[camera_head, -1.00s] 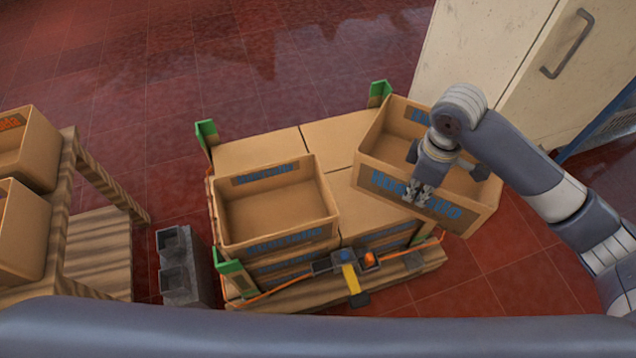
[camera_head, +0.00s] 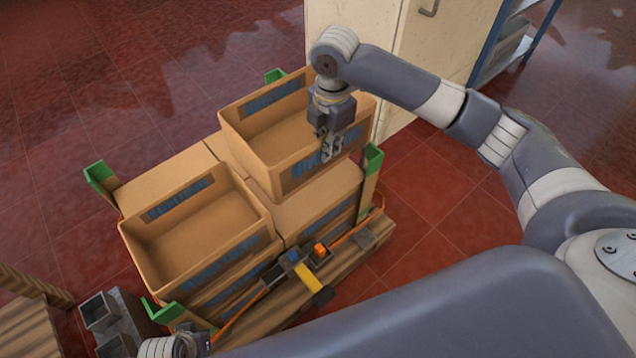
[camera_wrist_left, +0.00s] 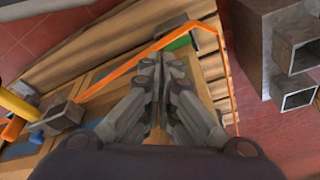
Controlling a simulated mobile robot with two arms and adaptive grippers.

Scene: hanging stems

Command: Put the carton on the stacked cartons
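The open-topped brown carton (camera_head: 260,134) with blue lettering is in the head view, over the right side of the stacked cartons (camera_head: 322,204). My right gripper (camera_head: 331,152) is at its near wall, with the fingers shut on that wall. Whether its underside touches the closed carton below cannot be told. Another open, empty carton (camera_head: 196,236) tops the left stack. My left gripper (camera_head: 180,346) is at the bottom edge of the head view. In the left wrist view, its fingers (camera_wrist_left: 164,64) are together with nothing between them, above the pallet edge.
Green corner posts (camera_head: 99,178) and an orange strap (camera_head: 236,318) with a yellow-handled buckle (camera_head: 308,278) edge the wooden pallet (camera_head: 345,262). Grey hollow blocks (camera_head: 100,312) stand left of it. A cream cabinet (camera_head: 400,55) is behind; red floor lies right.

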